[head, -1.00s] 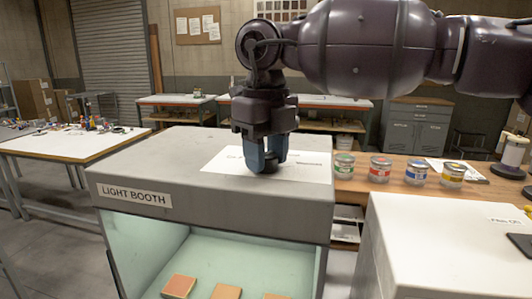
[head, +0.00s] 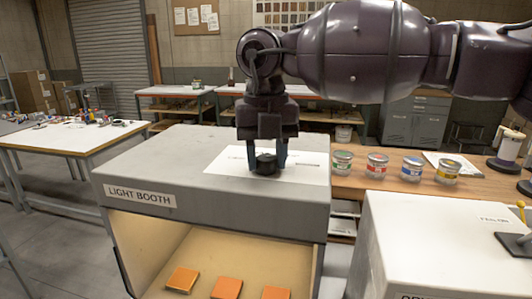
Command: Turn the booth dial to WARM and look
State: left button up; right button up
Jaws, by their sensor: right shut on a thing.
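The light booth (head: 140,166) is a grey box with a "LIGHT BOOTH" label on its front. Its dial (head: 265,164) is a small black knob on top, on a white card (head: 310,170). My right gripper (head: 267,158) points straight down and is shut on the dial, one finger on each side. The card's printing is partly hidden and too small to read, so I cannot read the dial's setting. The booth interior (head: 245,257) glows warm yellow. Inside, orange sample tiles (head: 226,288) lie on the floor. My left gripper is not in view.
A white-topped unit (head: 440,235) stands at the front right. A cluttered table (head: 75,138) is at the left.

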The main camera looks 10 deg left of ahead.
aim_at(266, 157)
jog(key=shift+r+m, duration=0.15)
jog(key=shift+m, duration=0.45)
jog(key=o, duration=0.9)
notch_tip(266, 157, up, 11)
jog(key=shift+f, duration=0.15)
dwell(0.4)
